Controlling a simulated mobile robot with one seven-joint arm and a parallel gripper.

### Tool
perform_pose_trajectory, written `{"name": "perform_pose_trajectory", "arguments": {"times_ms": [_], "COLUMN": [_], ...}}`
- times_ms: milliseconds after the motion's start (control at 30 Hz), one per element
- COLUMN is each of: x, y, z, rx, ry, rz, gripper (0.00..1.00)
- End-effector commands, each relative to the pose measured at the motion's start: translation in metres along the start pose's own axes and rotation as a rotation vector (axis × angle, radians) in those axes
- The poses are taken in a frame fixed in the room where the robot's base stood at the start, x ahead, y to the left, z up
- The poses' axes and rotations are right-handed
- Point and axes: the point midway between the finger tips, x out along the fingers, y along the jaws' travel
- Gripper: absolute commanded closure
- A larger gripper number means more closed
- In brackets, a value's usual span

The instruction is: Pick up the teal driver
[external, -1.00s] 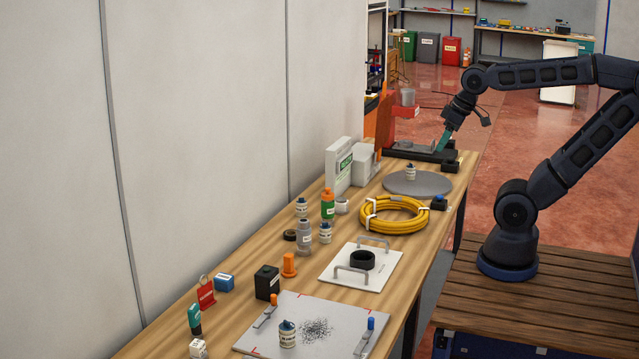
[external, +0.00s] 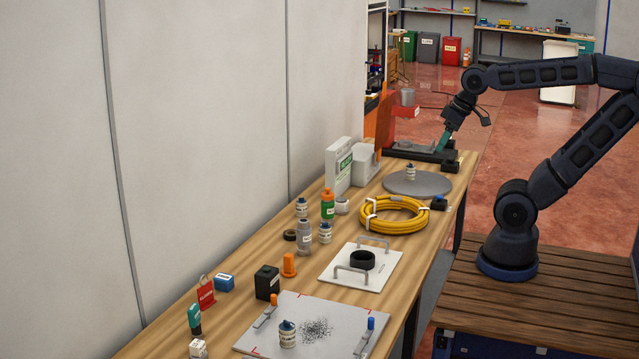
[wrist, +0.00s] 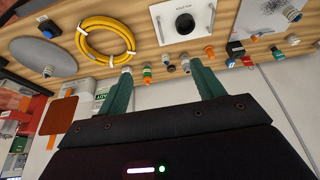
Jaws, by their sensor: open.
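The teal driver (external: 194,319), teal above and dark below, stands at the near left end of the wooden table, beside a white cube. In the wrist view it is small, near the right edge (wrist: 277,54). My gripper (external: 441,146) has teal fingers and hangs over the far end of the table, far from the driver. In the wrist view my gripper (wrist: 162,72) shows its two fingers wide apart with nothing between them.
Between them on the table (external: 245,315) are a grey disc (external: 430,187), a yellow hose coil (external: 377,226), bottles, and a white plate with handles (external: 338,263). A red tag (external: 206,293), a black box (external: 267,283) and a grey board (external: 345,310) are near the driver. A wall borders the left.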

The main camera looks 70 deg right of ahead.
Motion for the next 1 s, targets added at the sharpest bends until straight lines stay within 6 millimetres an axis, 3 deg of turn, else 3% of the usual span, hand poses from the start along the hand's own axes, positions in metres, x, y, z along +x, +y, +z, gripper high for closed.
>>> {"name": "perform_pose_trajectory", "arguments": {"times_ms": [233, 367, 667, 1000], "x": [0.000, -0.001, 0.004, 0.030], "y": [0.000, -0.004, -0.029, -0.078], "z": [-0.002, -0.018, -0.099, -0.193], "rx": [0.000, -0.004, -0.010, -0.017], "ry": [0.000, -0.003, -0.017, -0.030], "rz": [-0.001, -0.008, -0.037, -0.059], "gripper": [0.33, 0.33, 0.33, 0.33]}}
